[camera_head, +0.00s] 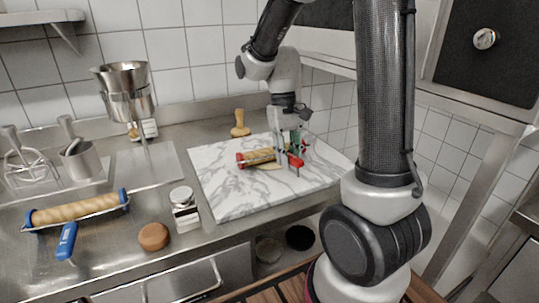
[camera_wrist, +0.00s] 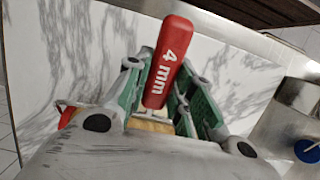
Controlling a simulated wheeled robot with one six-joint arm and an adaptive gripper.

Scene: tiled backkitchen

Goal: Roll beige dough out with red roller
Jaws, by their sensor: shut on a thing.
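The red roller (camera_head: 257,157) has a wooden barrel, red ends and a red handle marked "4 mm", which shows large in the wrist view (camera_wrist: 168,62). It is at the marble board (camera_head: 222,196). My gripper (camera_head: 289,160) is shut on the red roller at its handle, with green-lined fingers on both sides of it in the wrist view (camera_wrist: 158,100). A pale beige patch, which looks like the beige dough (camera_head: 269,167), shows on the board at the roller's front edge. Most of it is hidden by the roller and gripper. I cannot tell whether the roller touches it.
A blue-ended roller (camera_head: 78,207) lies at the left of the steel counter. A brown round piece (camera_head: 153,237) and a small jar-like item (camera_head: 184,210) stand before the board. A wooden tool (camera_head: 240,123) stands behind it. The board's front left is clear.

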